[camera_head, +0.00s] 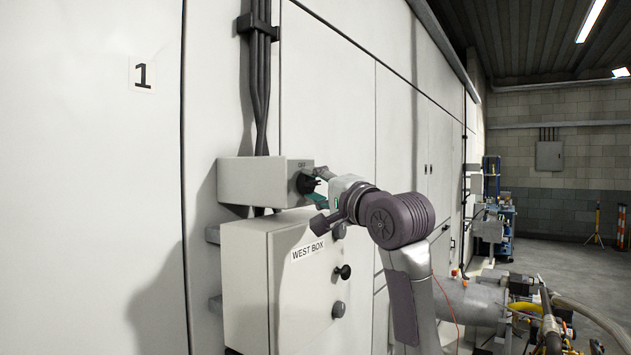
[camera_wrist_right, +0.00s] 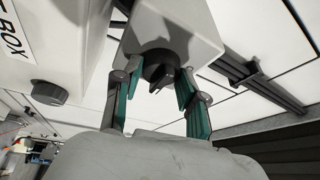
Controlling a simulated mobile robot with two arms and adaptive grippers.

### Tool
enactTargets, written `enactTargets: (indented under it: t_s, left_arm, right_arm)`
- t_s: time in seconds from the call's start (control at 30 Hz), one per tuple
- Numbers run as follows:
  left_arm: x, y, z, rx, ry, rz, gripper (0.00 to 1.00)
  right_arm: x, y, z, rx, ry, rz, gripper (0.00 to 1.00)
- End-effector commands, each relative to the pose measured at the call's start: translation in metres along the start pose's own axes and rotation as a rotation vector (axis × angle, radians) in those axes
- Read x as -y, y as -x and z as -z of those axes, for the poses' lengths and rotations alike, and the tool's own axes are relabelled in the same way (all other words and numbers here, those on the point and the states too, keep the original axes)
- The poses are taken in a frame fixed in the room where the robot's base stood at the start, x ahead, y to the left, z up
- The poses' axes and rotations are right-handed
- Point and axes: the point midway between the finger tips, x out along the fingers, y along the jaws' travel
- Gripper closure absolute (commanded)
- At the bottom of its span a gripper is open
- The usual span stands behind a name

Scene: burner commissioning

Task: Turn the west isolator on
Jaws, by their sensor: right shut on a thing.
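The west isolator is a grey box (camera_head: 250,182) on the wall above the cabinet marked WEST BOX. In the right wrist view the dark knob (camera_wrist_right: 158,66) sits between the green-padded fingertips of the right gripper (camera_wrist_right: 157,84), under the isolator box (camera_wrist_right: 190,22). The fingers partly hide the knob in the head view. My left gripper is not in view.
The West Box cabinet (camera_head: 245,290) is just below, with several knobs on its front, one black (camera_head: 343,272). Dark cables (camera_head: 260,80) run down to the isolator. Pipework and machinery (camera_head: 490,305) stand at lower right. Open floor lies beyond.

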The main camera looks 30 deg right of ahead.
Motion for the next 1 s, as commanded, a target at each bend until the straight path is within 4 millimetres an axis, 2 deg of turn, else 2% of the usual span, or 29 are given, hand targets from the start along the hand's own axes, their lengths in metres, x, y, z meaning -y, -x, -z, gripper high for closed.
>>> enactTargets:
  t_s: [0.67,0.7,0.83,1.0]
  left_arm:
    - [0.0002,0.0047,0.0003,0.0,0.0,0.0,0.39]
    - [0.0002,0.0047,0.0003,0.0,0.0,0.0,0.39]
    - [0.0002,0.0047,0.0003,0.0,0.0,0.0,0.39]
    - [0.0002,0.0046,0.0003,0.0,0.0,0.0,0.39]
  right_arm:
    - [0.0009,0.0,-0.0003,-0.005,-0.065,-0.026,0.93]
    - [0.0008,0.0,-0.0003,-0.004,-0.065,-0.026,0.57]
    - [0.0007,0.0,-0.0003,-0.004,-0.064,-0.026,0.35]
    - [0.0006,0.0,-0.0003,-0.005,-0.063,-0.026,0.33]
